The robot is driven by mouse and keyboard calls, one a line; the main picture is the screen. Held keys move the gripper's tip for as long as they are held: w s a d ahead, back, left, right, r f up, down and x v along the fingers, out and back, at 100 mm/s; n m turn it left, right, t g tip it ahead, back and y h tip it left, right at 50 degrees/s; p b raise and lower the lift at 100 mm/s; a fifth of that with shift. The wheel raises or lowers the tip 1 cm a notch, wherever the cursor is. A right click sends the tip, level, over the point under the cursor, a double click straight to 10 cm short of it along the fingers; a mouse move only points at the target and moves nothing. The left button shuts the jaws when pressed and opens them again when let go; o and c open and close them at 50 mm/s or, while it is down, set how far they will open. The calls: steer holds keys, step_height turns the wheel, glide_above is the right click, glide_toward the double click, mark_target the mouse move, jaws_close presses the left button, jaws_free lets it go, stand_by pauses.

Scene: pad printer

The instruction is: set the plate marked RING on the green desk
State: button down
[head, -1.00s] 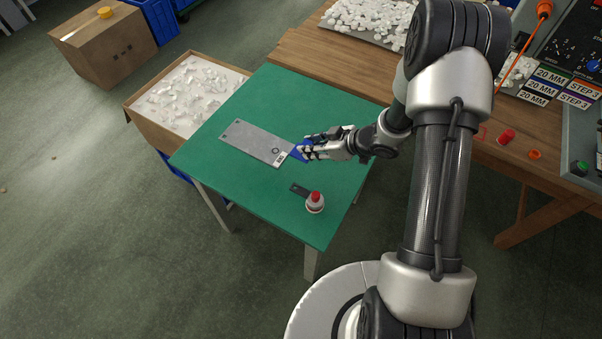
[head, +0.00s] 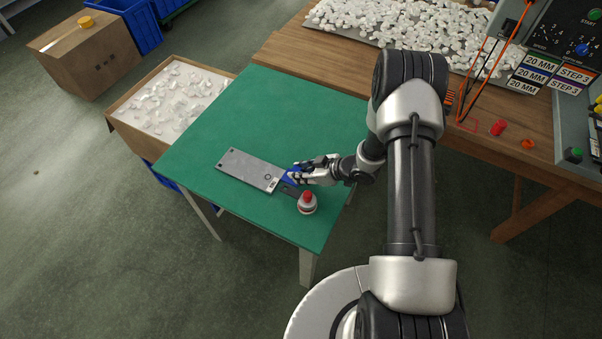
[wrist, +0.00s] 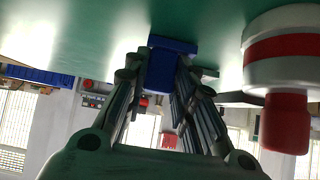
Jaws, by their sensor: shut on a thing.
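The grey metal plate (head: 243,167) has a blue grip piece (head: 290,176) at its right end; a small dark ring mark and pale label lie near that end. My gripper (head: 297,174) is shut on the blue piece, which also shows between the fingers in the wrist view (wrist: 172,62). The plate lies flat over the front half of the green desk (head: 250,105). I cannot tell whether it touches the surface or hangs just above.
A white bottle with a red cap (head: 307,203) stands close in front of my gripper, large in the wrist view (wrist: 285,75). A small dark flat piece (head: 290,190) lies beside it. The desk's back half is clear. A wooden bench (head: 300,50) stands behind right.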

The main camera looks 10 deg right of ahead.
steer(key=shift+f, duration=0.15)
steer(key=c, duration=1.3)
jaws_free()
